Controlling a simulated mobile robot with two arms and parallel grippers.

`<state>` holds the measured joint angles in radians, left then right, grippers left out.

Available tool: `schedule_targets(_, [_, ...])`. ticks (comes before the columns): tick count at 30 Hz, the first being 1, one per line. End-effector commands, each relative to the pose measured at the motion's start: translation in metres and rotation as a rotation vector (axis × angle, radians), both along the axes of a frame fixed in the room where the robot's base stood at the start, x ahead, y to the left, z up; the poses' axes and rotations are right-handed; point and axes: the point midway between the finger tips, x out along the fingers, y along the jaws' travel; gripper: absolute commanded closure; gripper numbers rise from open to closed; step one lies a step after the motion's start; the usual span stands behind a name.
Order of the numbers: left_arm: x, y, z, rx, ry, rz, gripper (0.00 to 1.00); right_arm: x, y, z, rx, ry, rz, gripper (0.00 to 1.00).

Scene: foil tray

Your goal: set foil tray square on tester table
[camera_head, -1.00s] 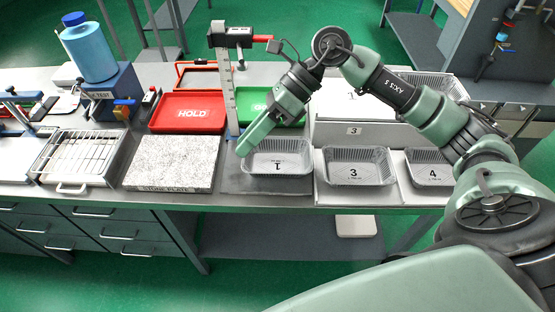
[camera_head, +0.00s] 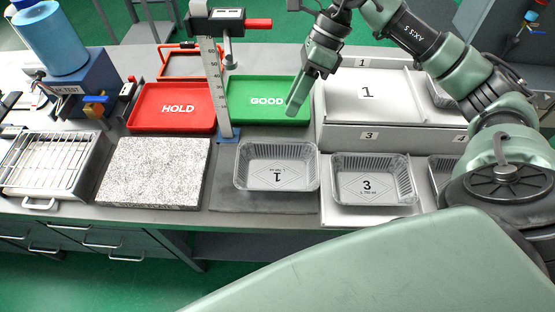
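A foil tray marked 1 (camera_head: 277,176) sits on a dark grey plate (camera_head: 228,198) near the table's front edge, in front of the height gauge (camera_head: 218,90). Its printing reads upside down compared with tray 3, and its edges look slightly turned against the plate. The plate may be the tester table; I cannot tell for sure. My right gripper (camera_head: 297,103) is above and behind tray 1, over the right end of the green GOOD tray, apart from tray 1. Its fingers show as one block, so their opening is unclear. My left gripper is out of view.
Foil tray 3 (camera_head: 369,188) stands to the right of tray 1. A granite plate (camera_head: 153,172) and wire rack (camera_head: 50,165) lie left. The red HOLD tray (camera_head: 174,118), green GOOD tray (camera_head: 262,112) and a white box (camera_head: 365,110) stand behind.

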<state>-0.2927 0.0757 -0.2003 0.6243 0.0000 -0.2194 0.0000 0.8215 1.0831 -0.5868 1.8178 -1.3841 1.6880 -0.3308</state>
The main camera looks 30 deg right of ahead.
Motion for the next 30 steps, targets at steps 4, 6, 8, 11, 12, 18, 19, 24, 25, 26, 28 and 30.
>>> schedule_targets(4, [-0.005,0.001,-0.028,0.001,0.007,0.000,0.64,0.000,0.000,-0.028,0.001,0.000,0.000,0.69])
schedule_targets(6, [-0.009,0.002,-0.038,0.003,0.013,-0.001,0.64,0.000,0.000,-0.037,0.001,0.000,0.000,0.69])
schedule_targets(8, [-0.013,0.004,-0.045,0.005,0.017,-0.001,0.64,0.000,0.000,-0.045,0.001,0.000,0.000,0.69])
schedule_targets(11, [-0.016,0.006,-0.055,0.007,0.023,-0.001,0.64,0.000,0.000,-0.054,0.001,0.000,0.000,0.69])
schedule_targets(12, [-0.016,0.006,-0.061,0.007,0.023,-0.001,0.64,0.000,0.001,-0.060,0.001,0.000,0.000,0.69])
schedule_targets(18, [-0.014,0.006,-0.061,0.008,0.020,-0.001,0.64,-0.001,0.005,-0.070,0.002,0.003,0.002,0.69])
schedule_targets(19, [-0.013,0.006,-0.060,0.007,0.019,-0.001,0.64,-0.001,0.007,-0.073,0.002,0.003,0.001,0.69])
schedule_targets(24, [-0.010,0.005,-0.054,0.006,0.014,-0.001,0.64,-0.003,0.016,-0.088,0.002,0.003,0.001,0.69])
schedule_targets(25, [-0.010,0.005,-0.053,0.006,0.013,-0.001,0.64,-0.003,0.017,-0.092,0.002,0.003,0.002,0.69])
schedule_targets(26, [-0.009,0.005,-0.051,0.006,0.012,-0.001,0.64,-0.004,0.019,-0.096,0.002,0.005,0.001,0.69])
schedule_targets(28, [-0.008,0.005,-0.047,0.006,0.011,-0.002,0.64,-0.005,0.024,-0.105,0.002,0.006,0.002,0.69])
schedule_targets(30, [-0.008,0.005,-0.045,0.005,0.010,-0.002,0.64,-0.005,0.029,-0.115,0.003,0.004,0.002,0.69])
